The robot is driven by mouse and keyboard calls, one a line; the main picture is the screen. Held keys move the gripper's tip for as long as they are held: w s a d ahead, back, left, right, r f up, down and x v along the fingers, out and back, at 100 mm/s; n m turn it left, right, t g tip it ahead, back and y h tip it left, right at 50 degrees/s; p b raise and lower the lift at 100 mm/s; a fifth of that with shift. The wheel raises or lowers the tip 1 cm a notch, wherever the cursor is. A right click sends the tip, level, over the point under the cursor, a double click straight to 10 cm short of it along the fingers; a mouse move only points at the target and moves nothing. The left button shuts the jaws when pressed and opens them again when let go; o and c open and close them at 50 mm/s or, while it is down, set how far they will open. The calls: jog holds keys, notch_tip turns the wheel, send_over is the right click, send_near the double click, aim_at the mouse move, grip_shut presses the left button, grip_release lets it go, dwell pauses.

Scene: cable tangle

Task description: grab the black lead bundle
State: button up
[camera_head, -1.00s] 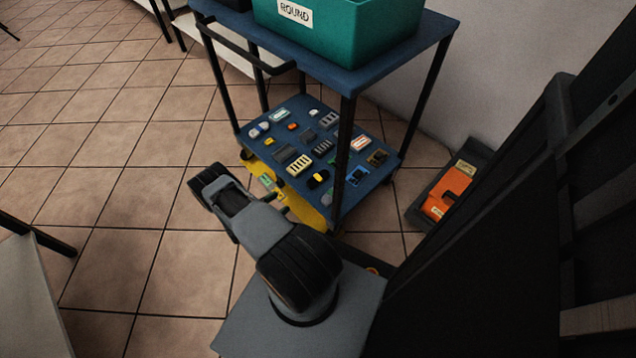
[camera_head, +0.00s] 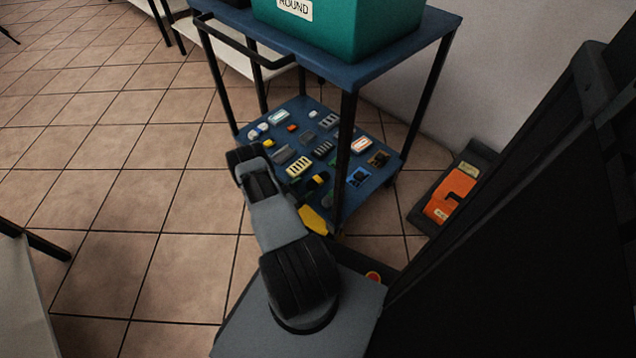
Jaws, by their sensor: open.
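I cannot clearly pick out a black lead bundle. Small dark items lie among other parts on the lower blue shelf (camera_head: 285,113) of a cart, including a black-and-yellow one (camera_head: 317,181) and a dark one with blue (camera_head: 357,177). They are too small to tell whether either is a bundle of leads. My arm reaches from the bottom centre up to the shelf's left front edge. My gripper is not visible; the far end of the arm is hidden.
The cart's dark front post (camera_head: 344,150) and upper shelf (camera_head: 365,65), bearing a teal bin (camera_head: 340,25) marked ROUND, bound the lower shelf. A yellow piece (camera_head: 316,221) shows below. An orange item (camera_head: 450,195) lies in a dark tray at right.

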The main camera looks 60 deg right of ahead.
jog(key=shift+s+d, duration=0.15)
jog(key=shift+d, duration=0.25)
jog(key=c, duration=1)
jog(key=shift+c, duration=0.2)
